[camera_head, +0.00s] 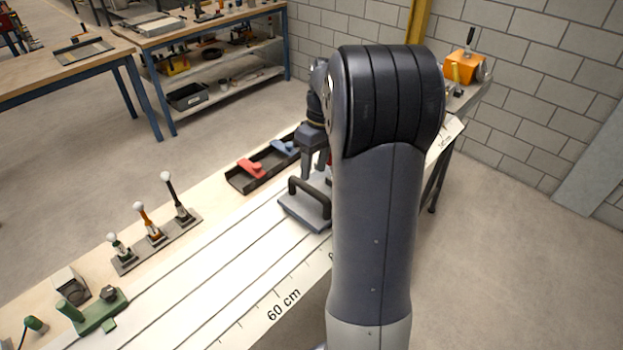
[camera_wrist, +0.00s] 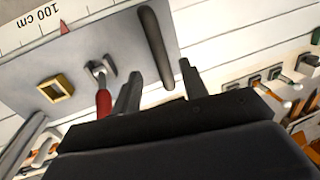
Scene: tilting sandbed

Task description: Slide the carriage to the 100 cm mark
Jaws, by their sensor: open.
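The carriage is a grey plate (camera_head: 306,211) on the slotted bench, partly hidden behind my arm in the head view. It also fills the upper left of the wrist view (camera_wrist: 85,60). Its dark bar handle (camera_wrist: 157,45) shows in the head view too (camera_head: 308,193). The plate carries a red-handled lever (camera_wrist: 103,98) and a brass square ring (camera_wrist: 55,88). A red pointer (camera_wrist: 65,27) at its edge lies close to the 100 cm label (camera_wrist: 57,13); exact alignment is unclear. My gripper (camera_wrist: 160,70) is open, its fingers either side of the handle's near end; contact is unclear.
The scale's 60 cm label (camera_head: 284,304) lies at the front edge. A black tray (camera_head: 240,181) holds red and blue pieces behind the carriage. A strip with several upright levers (camera_head: 156,240) and a green fixture (camera_head: 99,311) stand to the left. The slotted surface between is clear.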

